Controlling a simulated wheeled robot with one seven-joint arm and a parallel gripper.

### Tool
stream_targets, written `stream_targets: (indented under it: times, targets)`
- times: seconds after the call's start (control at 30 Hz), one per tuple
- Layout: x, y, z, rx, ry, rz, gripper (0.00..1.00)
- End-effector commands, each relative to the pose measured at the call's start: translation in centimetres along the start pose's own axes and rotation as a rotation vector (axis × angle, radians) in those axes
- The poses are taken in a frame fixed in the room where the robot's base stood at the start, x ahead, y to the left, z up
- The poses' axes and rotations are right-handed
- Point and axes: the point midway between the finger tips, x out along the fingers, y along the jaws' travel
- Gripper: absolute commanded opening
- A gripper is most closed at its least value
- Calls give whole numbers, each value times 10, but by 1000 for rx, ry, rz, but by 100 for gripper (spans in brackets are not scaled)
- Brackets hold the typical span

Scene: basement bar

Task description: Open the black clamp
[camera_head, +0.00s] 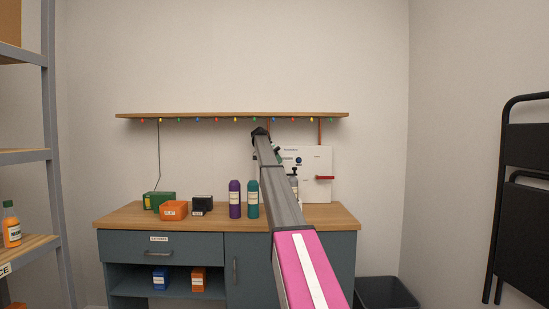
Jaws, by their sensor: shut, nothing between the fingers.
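A white panel (318,158) stands upright at the back right of the workbench. A small black piece (294,172) with a grey part below it shows in front of the panel, just right of my arm. It may be the black clamp, but it is too small to tell its shape or whether it is open. My arm reaches up and forward across the panel's left side. My gripper (276,150) is at its far end, near the panel's upper left and mostly hidden behind my arm. It is shut and empty. I cannot tell whether it touches anything.
The panel also carries a blue knob (298,161) and a red handle (325,178). Purple (235,199) and teal (253,199) bottles stand left of my arm on the workbench (120,217). A wooden shelf (190,115) hangs above. A black bin (385,292) stands right.

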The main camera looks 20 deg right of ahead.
Motion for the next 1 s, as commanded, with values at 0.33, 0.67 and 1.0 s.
stream_targets:
  times: [0.33,0.67,1.0]
  targets:
    - [57,18,2,1,0,-1,0]
    - [65,35,0,-1,1,-1,0]
    - [65,34,0,-3,2,-2,0]
